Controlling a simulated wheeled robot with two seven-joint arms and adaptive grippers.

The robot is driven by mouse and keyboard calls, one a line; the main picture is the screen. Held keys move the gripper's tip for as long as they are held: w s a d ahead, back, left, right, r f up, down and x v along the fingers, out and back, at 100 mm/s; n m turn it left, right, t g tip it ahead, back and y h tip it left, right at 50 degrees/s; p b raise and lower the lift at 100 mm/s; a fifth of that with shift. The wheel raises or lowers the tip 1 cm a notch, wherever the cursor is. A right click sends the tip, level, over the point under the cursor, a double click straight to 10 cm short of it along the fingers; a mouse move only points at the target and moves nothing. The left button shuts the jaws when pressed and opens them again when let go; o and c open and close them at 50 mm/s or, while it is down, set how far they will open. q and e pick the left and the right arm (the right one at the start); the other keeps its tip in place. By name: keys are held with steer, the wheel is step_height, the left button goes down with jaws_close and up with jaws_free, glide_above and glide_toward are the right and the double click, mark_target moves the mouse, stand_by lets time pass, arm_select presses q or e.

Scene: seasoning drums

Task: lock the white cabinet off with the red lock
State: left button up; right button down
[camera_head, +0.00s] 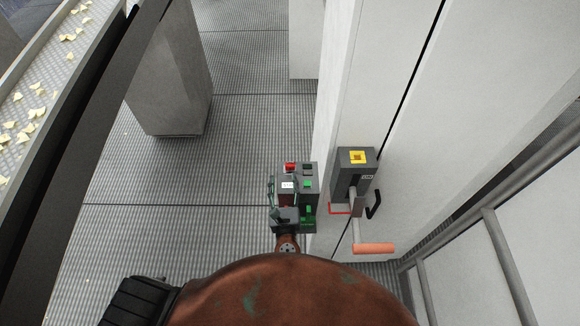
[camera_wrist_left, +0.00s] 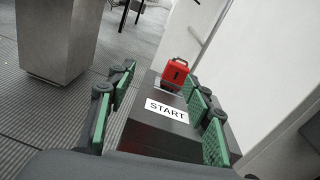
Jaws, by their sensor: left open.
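The white cabinet (camera_head: 400,110) fills the right of the head view. On its face is a grey switch box (camera_head: 347,186) with a yellow and red square on top, a red loop, a black hook and an orange-ended handle (camera_head: 374,248). The red lock (camera_head: 290,168) stands on a dark box labelled START, left of the switch box; it also shows upright in the left wrist view (camera_wrist_left: 175,73). My left gripper (camera_head: 290,196) is open, its green pads either side of the box in the wrist view (camera_wrist_left: 160,92), with the lock beyond, apparently ungripped. My right gripper is out of view.
A metal rail frame (camera_head: 505,250) stands at the lower right. A conveyor with pale chips (camera_head: 35,110) and a grey pillar (camera_head: 170,75) are left. Ribbed floor between is clear.

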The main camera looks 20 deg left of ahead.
mark_target(290, 164)
arm_select(q)
steer(key=shift+w+d+r+m+t, duration=0.1)
steer(key=shift+d+m+t, duration=0.05)
steer(key=shift+d+m, duration=0.25)
steer(key=shift+w+d+r+m+t, duration=0.1)
steer(key=shift+d+m+t, duration=0.05)
steer(key=shift+d+m, duration=0.2)
steer(key=shift+w+d+r+m+h, duration=0.1)
steer(key=shift+w+d+m+h, duration=0.1)
steer(key=shift+d+m+h, duration=0.1)
steer(key=p+x, duration=0.1)
steer(key=x, duration=0.6)
steer(key=shift+w+d+p, duration=0.1)
steer(key=shift+w+p, duration=0.1)
steer(key=shift+p, duration=0.1)
steer(key=shift+c, duration=0.4)
jaws_close()
steer(key=shift+r, duration=0.15)
